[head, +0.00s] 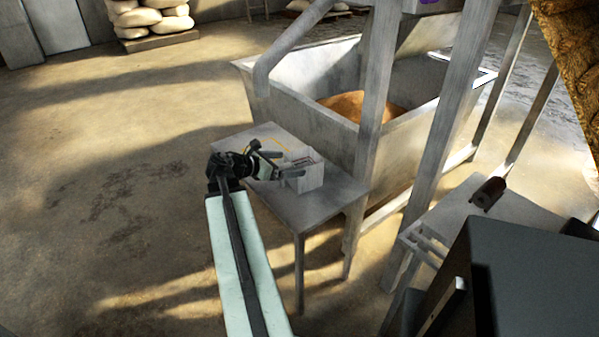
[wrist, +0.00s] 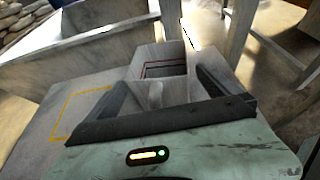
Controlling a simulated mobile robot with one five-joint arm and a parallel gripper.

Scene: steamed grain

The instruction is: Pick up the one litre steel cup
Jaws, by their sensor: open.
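My gripper (head: 283,164) is open above the small grey table (head: 312,208), close to an open-topped grey box (head: 312,180). In the wrist view its two dark fingers (wrist: 166,80) are spread wide, with the box (wrist: 172,52) beyond and between their tips. A red line runs inside the box. A pale grey surface shows between the fingers in front of the box; I cannot tell whether it is part of the box or the steel cup. I cannot make out the one litre steel cup for certain in either view.
A yellow outline (wrist: 82,112) marks the table top left of the box. A large grey trough (head: 300,101) with brown grain (head: 352,104) stands behind, with grey posts (head: 373,95) beside it. A second table (head: 450,215) with a dark brown object (head: 488,193) is right. Floor at left is clear.

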